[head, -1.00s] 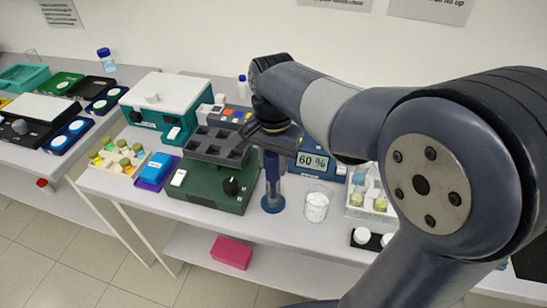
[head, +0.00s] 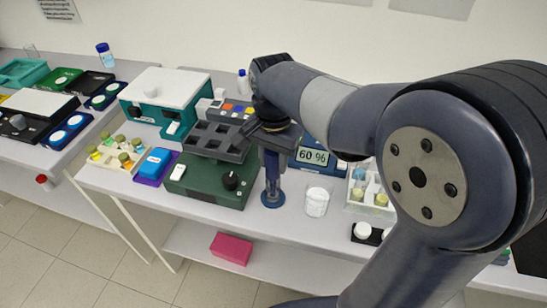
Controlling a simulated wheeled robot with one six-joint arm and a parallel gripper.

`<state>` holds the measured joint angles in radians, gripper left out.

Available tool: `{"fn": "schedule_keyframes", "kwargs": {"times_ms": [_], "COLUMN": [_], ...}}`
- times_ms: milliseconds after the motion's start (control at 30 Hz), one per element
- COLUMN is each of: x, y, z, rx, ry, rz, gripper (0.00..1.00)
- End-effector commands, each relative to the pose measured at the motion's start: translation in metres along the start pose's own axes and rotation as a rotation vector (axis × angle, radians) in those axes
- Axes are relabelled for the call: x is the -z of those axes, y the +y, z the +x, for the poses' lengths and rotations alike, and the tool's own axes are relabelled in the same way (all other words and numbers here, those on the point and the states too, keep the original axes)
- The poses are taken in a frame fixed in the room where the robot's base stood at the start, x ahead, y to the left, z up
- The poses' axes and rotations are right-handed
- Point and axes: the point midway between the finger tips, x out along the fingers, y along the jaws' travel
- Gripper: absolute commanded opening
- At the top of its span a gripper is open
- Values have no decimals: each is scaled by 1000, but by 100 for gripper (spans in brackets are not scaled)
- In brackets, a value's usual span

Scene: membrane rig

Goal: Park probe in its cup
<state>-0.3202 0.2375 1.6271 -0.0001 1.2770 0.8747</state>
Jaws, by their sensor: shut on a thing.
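My gripper (head: 272,141) is over the front middle of the bench, directly above a clear upright holder with a blue foot (head: 272,198), which looks like the probe's cup. My gripper is shut on a slim dark blue upright piece (head: 271,163), apparently the probe. The probe hangs below the jaws and lines up with the holder in this view. Its lower end overlaps the clear wall, and I cannot tell how deep inside it is. The fingertips are mostly hidden by the wrist.
A green device with a dark block and black knob (head: 230,181) stands close on the left. A white-filled beaker (head: 316,202) stands close on the right, with a blue display reading 60 % (head: 312,157) behind. A vial rack (head: 371,193) is farther right.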

Motion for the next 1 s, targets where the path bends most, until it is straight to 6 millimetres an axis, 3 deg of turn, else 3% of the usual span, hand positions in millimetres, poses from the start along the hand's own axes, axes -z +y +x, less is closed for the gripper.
{"fn": "schedule_keyframes", "kwargs": {"times_ms": [67,100,400,733,1000], "x": [0,0,0,0,0], "y": [0,0,0,0,-1], "z": [2,2,2,-5,-55], "rx": [0,0,0,2,4], "ry": [0,0,0,2,3], "rz": [0,0,0,0,0], "gripper": [14,31,56,56,56]}}
